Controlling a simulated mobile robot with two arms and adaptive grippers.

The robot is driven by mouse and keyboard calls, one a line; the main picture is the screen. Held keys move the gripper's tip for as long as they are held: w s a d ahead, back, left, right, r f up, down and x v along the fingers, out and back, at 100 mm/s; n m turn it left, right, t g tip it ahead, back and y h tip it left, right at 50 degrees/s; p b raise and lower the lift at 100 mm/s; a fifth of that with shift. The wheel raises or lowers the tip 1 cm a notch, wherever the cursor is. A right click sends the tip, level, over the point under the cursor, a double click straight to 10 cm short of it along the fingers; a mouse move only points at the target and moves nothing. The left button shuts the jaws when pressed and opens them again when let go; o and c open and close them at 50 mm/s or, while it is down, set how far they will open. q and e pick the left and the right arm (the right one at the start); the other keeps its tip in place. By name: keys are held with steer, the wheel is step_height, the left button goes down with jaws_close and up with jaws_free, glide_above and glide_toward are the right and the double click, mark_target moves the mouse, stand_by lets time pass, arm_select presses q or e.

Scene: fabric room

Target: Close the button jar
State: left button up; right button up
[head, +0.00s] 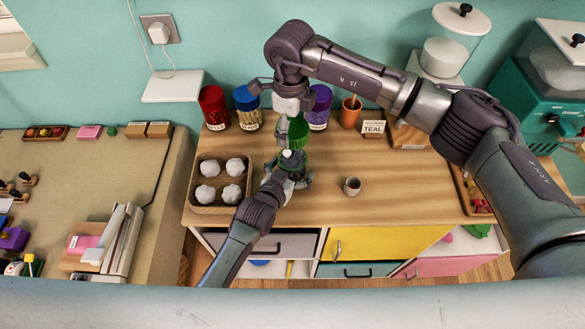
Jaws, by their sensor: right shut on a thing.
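My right gripper (284,134) reaches down from above over the wooden worktop and is shut on a green thing (299,129), which looks like a lid. Just below it, a green jar (293,157) is largely hidden by my grippers. My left gripper (289,172) comes up from the lower left, with its fingers spread around the lower part of this jar. I cannot tell whether they touch it. The contact between the green thing and the jar is hidden too.
Red (213,107), blue (247,107) and purple (320,107) jars stand along the back, with an orange pot (350,113) to their right. A basket (211,208) of white balls is left of my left gripper. A small cup (352,186) stands right. The worktop (400,185) beyond is clear.

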mark_target(291, 153)
arm_select(q)
steer(key=c, duration=1.5)
steer(key=shift+c, duration=0.2)
arm_select(e)
steer(key=shift+f, duration=2.45)
steer(key=shift+f, duration=0.15)
steer(key=shift+f, duration=0.75)
steer(key=shift+f, duration=0.6)
